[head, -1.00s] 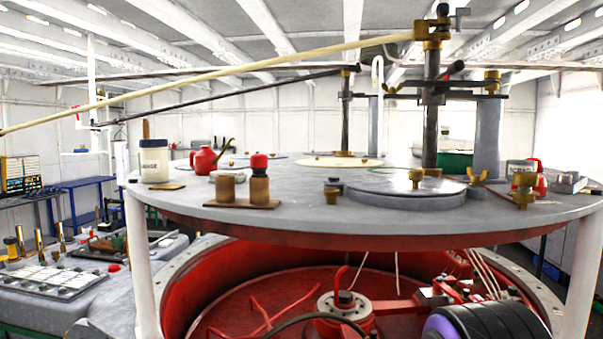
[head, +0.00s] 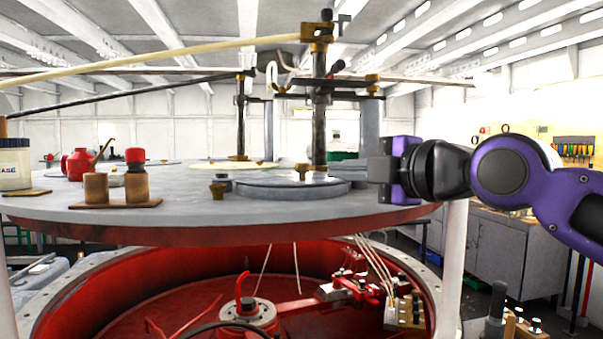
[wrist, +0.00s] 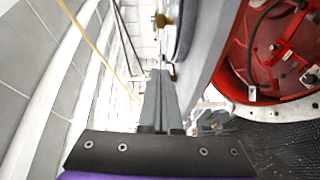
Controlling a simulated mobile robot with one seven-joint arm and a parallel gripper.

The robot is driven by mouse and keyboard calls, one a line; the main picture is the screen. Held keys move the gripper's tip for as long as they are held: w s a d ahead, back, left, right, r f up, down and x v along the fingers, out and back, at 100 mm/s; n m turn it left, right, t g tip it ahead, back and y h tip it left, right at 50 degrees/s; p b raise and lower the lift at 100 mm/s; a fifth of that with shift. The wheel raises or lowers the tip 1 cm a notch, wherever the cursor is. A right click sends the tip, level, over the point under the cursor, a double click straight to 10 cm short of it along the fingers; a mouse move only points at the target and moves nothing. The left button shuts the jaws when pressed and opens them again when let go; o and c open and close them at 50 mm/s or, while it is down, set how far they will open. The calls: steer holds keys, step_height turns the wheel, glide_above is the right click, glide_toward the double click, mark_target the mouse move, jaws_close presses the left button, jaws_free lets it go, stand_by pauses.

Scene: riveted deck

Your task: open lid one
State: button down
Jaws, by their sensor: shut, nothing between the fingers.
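The round grey lid (head: 291,184) with a brass knob (head: 301,171) on top lies flat and closed on the grey round deck plate (head: 215,213). I cannot tell from a label whether it is lid one. My gripper (head: 376,170) is at the right edge of the plate, to the right of the lid and apart from it. In the wrist view its fingers (wrist: 160,95) are together with nothing between them. A lid edge and brass knob (wrist: 164,20) show at the top of the wrist view.
A dark post (head: 319,120) with brass fittings and a long cream bar (head: 150,62) stand behind the lid. Brown cylinders (head: 96,187), a red can (head: 77,164) and a jar (head: 14,164) stand at left. A red open well (head: 130,297) lies below the plate.

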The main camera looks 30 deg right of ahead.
mark_target(308, 183)
steer(key=w, duration=0.3)
steer(key=w+a, duration=0.1)
steer(key=w, duration=0.2)
steer(key=w+p, duration=0.1)
steer(key=w, duration=0.2)
steer(key=shift+w+a, duration=0.2)
steer(key=w+d, duration=0.1)
steer(key=w+p, duration=0.1)
steer(key=w, duration=0.1)
steer(key=shift+d+f, duration=0.15)
steer(key=shift+d, duration=0.2)
steer(key=shift+w+d+f, duration=0.1)
steer(key=shift+w+d, duration=0.25)
steer(key=shift+w, duration=0.1)
